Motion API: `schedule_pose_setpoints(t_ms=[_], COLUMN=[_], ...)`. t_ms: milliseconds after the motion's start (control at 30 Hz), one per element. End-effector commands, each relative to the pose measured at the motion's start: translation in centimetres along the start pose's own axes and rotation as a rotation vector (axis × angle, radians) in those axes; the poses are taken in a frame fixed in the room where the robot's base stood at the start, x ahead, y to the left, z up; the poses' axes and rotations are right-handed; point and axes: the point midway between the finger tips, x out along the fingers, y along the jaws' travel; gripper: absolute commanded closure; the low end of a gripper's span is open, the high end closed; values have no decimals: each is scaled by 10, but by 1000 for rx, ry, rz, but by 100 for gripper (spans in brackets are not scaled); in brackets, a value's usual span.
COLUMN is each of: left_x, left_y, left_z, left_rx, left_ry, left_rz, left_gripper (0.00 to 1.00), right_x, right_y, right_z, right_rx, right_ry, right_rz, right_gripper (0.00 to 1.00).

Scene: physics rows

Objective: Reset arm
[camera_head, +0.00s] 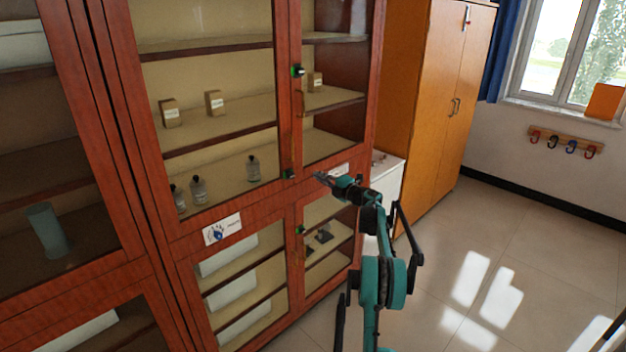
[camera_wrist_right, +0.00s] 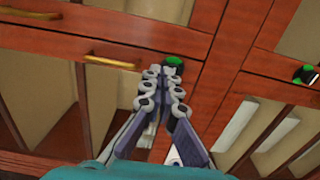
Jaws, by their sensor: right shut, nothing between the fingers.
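My right gripper (camera_head: 322,178) is raised in front of the wooden glass-fronted cabinet (camera_head: 160,237), close to the rail between its upper and lower doors. In the right wrist view, my right gripper (camera_wrist_right: 162,72) has its fingertips together with nothing between them. A green and black lock (camera_wrist_right: 174,62) shows just beyond the fingertips; I cannot tell whether they touch it. My right arm reaches up from the bottom of the head view. My left gripper is not in view.
The cabinet shelves hold small boxes (camera_head: 215,103) and bottles (camera_head: 253,168). A brass handle (camera_wrist_right: 112,62) sticks out near my gripper. A white low unit (camera_head: 388,188) and an orange wardrobe (camera_head: 425,90) stand to the right. The tiled floor (camera_head: 530,250) at right is clear.

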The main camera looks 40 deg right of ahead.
Motion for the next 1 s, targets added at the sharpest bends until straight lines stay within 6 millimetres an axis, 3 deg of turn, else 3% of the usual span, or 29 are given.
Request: schedule_pose_setpoints(t_ms=[333,767,867,1000], left_x=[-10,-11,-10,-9], left_y=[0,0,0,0], left_z=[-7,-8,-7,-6], left_rx=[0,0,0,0], left_ry=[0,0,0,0], left_rz=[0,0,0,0], left_gripper=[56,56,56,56], right_x=[-40,-47,-36,-7], right_y=[1,3,22,85], right_z=[43,49,40,5], right_rx=[0,2,19,95], right_ry=[-4,-3,-17,-79], right_rz=[0,3,27,108], right_gripper=[100,100,100,100])
